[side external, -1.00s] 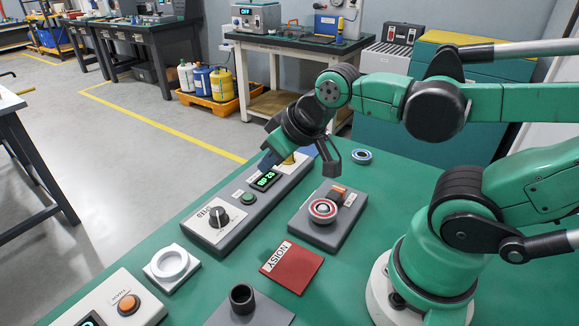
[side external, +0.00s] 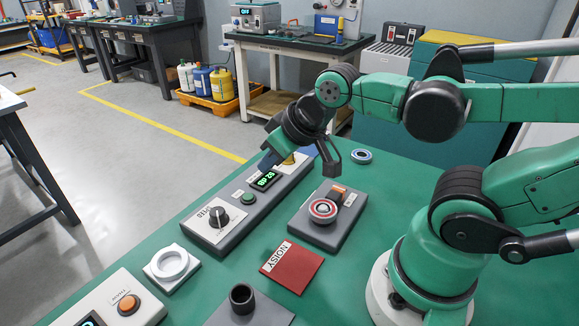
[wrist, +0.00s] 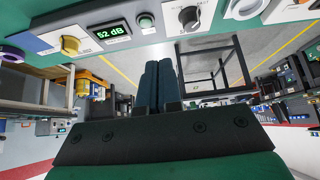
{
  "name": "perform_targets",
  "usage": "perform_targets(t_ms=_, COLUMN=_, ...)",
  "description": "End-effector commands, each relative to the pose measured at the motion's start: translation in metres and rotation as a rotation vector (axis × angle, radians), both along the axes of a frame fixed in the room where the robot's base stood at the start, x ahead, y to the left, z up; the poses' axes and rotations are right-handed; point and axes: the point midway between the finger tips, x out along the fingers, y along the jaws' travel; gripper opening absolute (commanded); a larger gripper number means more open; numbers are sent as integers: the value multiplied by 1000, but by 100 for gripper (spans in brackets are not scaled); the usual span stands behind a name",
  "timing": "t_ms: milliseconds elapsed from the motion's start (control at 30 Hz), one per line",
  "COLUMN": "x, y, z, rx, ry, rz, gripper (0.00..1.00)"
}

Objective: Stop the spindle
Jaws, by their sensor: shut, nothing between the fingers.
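A grey control panel (side external: 227,232) with a white face holds a black SPEED knob (side external: 218,217), a green button (side external: 247,198), a lit display (side external: 264,180) and a yellow knob (side external: 290,160). In the wrist view the display (wrist: 113,31) reads 52 dB, beside the green button (wrist: 146,20). A grey unit (side external: 318,228) beside the panel carries a round spindle with a red-and-white ring (side external: 323,210). My gripper (side external: 266,162) is over the panel's far part, near the display and yellow knob, its fingers closed and empty. Its closed fingers also show in the wrist view (wrist: 158,84). Contact cannot be told.
An orange button box (side external: 128,305) is at front left. Green table is clear right of the spindle unit.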

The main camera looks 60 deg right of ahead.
Motion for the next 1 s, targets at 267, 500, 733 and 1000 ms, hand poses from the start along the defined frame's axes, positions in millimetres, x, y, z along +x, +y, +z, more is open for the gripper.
perform_targets(t_ms=267, x=0, y=0, z=0, rx=0, ry=0, rz=0, gripper=0)
perform_targets(t_ms=500, x=1, y=0, z=0, rx=11, ry=5, rz=-3, gripper=0)
perform_targets(t_ms=733, x=19, y=-4, z=-2, rx=156, ry=50, rz=-24, gripper=0)
perform_targets(t_ms=1000, x=53, y=-16, z=-4, rx=409, ry=41, rz=-13, gripper=0)
